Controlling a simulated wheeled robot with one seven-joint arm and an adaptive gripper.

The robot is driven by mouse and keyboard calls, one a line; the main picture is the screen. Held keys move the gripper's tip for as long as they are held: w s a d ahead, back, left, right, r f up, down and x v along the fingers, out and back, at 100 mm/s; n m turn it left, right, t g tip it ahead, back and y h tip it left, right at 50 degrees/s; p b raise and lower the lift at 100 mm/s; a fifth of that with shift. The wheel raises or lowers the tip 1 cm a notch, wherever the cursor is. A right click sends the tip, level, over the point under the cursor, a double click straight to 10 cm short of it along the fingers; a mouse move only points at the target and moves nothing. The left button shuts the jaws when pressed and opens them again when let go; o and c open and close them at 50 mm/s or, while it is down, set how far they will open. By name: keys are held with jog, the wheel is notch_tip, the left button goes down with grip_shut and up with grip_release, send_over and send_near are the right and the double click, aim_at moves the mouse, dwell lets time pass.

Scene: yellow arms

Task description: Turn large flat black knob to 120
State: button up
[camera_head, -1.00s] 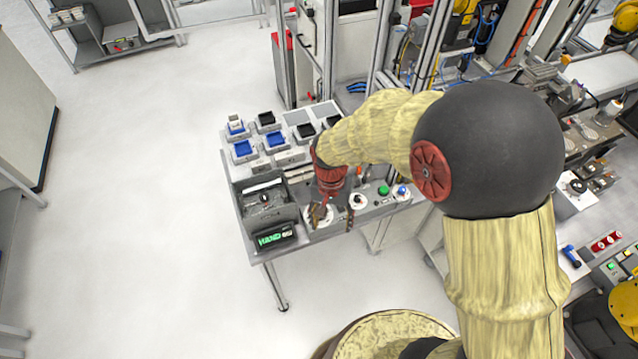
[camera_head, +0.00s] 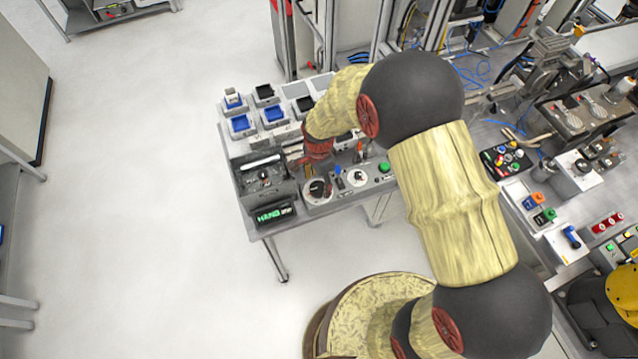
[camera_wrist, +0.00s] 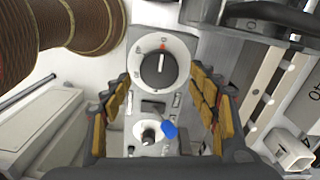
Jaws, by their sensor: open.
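The large flat black knob (camera_wrist: 160,70) sits on a round white dial with small markings that I cannot read clearly. Its bar lies nearly upright in the wrist view, with a red mark near its upper end. In the head view the knob (camera_head: 318,187) is at the panel's front edge. My gripper (camera_wrist: 161,82) is open and empty, its yellow-padded fingers left and right of the panel strip and apart from the knob. In the head view my gripper (camera_head: 297,160) is up and left of the knob, partly hidden by the wrist.
A blue-tipped switch (camera_wrist: 169,130) and a smaller black knob (camera_wrist: 148,132) lie below the large knob. A green button (camera_head: 384,167) is farther right. A grey box (camera_head: 264,186) and a green-lit display (camera_head: 271,214) stand left. Blue trays (camera_head: 241,124) are behind.

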jog(key=shift+f, duration=0.95)
jog(key=shift+c, duration=1.3)
jog(key=c, duration=0.9)
